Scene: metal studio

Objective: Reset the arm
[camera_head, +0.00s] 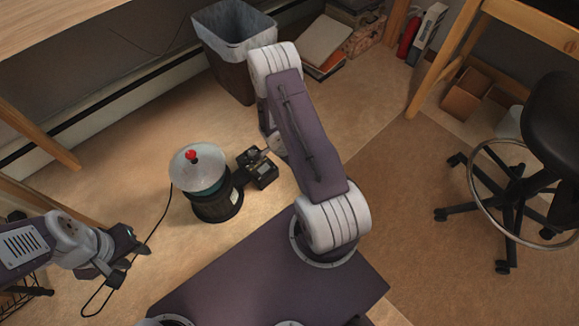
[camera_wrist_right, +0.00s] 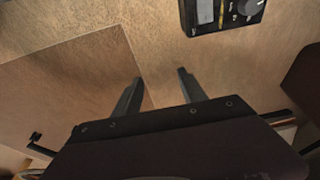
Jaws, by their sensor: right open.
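My right arm (camera_head: 308,150) rises from its mount on my dark body, bends at a high white elbow and folds back down behind its own upper link. In the wrist view my right gripper (camera_wrist_right: 160,76) is open, its two dark fingers apart with only floor showing between them. My left gripper (camera_head: 124,260) hangs at the left side, above the floor. It is small and dark there, and its jaw gap is unclear.
A dark cylinder with a clear lid and red knob (camera_head: 191,155) stands on the floor left of my right arm. A bin (camera_head: 233,72) stands behind. A wheeled chair (camera_head: 552,110) is at right. A device with a dial (camera_wrist_right: 243,8) shows in the wrist view.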

